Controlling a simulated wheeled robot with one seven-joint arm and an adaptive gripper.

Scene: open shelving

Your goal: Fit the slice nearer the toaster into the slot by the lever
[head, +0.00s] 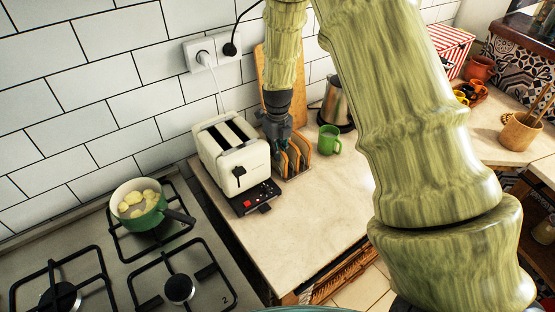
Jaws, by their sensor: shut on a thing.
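The cream toaster (218,165) stands on the counter by the tiled wall. Its two long slots are on top, and its dark lever (239,171) is on the front end. A rack (293,176) just to its right holds upright bread slices with brown crusts. The slice nearer the toaster (282,163) stands at the rack's left side, and another slice (304,147) is to its right. My gripper (280,142) points down over the rack, shut on the top of the slice nearer the toaster. The slice still appears to be within the rack. The fingertips are small and partly hidden.
A green mug (329,140) and a metal kettle (338,103) stand right of the rack. A wooden board (265,75) leans on the wall behind. A green pot (140,208) sits on the stove at left. The counter in front is clear.

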